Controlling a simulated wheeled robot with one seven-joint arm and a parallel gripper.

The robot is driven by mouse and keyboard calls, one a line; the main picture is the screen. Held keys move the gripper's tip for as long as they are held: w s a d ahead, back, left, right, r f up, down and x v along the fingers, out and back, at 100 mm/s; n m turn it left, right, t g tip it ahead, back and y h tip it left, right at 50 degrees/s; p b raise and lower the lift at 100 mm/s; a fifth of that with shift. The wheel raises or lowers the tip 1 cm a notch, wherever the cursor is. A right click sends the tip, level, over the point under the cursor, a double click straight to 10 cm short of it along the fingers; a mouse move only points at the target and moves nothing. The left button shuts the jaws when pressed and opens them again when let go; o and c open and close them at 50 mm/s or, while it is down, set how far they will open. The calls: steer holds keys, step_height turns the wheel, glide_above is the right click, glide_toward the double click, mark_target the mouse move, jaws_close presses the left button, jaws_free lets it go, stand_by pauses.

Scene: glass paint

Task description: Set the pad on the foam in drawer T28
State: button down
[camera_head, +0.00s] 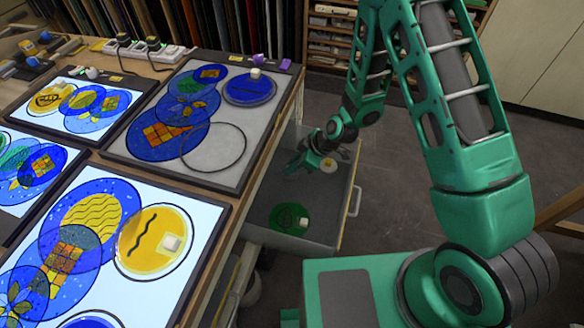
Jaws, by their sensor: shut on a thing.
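An open grey drawer (316,237) sticks out from the right side of the light table's bench. I cannot read a label on it. My gripper (292,170) is in or just above the drawer's far part. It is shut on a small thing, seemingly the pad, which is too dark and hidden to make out. A green disc (283,215) with a pale block lies in the drawer's near part. A small round yellow and white piece (328,166) shows to the right of my gripper. I cannot make out the foam clearly.
Lit panels hold blue and yellow glass discs; a yellow disc (144,252) bears a white block (171,243). A grey panel (225,117) holds more discs and an empty black ring (213,159). The drawer's handle (355,201) faces right, over clear floor. Shelves stand behind.

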steer(key=shift+f, duration=0.55)
steer(key=c, duration=1.7)
jaws_free()
steer(key=shift+o, duration=0.2)
steer(key=shift+r, duration=0.1)
steer(key=v, duration=1.2)
